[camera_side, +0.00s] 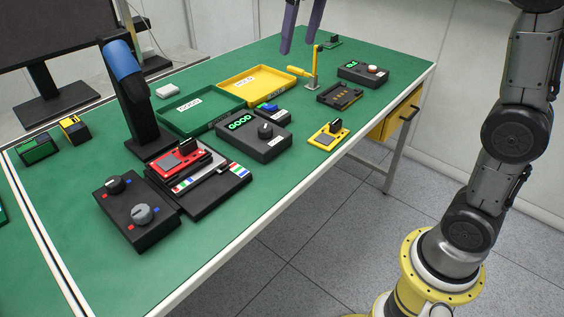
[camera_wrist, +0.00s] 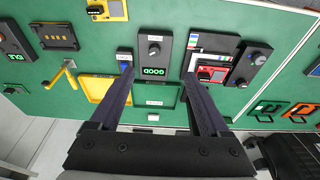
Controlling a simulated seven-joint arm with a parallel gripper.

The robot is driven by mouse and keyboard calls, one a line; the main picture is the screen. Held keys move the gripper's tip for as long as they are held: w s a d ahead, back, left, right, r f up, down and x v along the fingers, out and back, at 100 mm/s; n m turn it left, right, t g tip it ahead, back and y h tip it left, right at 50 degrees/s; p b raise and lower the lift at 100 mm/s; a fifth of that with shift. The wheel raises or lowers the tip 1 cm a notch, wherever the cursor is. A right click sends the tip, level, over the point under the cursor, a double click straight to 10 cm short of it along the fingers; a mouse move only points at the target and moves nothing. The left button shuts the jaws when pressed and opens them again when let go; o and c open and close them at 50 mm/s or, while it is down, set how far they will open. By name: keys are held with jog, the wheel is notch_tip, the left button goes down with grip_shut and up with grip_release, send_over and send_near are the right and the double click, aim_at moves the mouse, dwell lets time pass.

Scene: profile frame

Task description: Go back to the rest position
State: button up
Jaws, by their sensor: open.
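My gripper (camera_side: 302,24) hangs above the far part of the green work table (camera_side: 300,184), at the top edge of the side view. Its two purple-grey fingers are apart with nothing between them. In the wrist view the open gripper (camera_wrist: 160,80) points down over the table, well above it. Between its fingers show the green tray and a black box with a lit green "GOOD" display (camera_wrist: 154,71). That display box also stands mid-table in the side view (camera_side: 262,146). My gripper touches nothing that I can see.
A green tray (camera_side: 165,122) and a yellow tray (camera_side: 286,95) stand side by side. A red device (camera_side: 177,160) sits on a black fixture by a dark post with a blue top (camera_side: 122,62). A yellow device (camera_side: 321,140) lies near the front edge. A knob box (camera_side: 118,216) is front left.

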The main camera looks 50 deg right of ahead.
jog(key=s+t, duration=0.1)
jog(key=s, duration=1)
jog(key=s+a+f+t, duration=0.1)
jog(key=s+f+t, duration=0.1)
jog(key=s+f, duration=1)
jog(key=shift+s+a+f, duration=0.15)
jog(key=shift+s+f, duration=0.2)
jog(key=shift+f, duration=0.4)
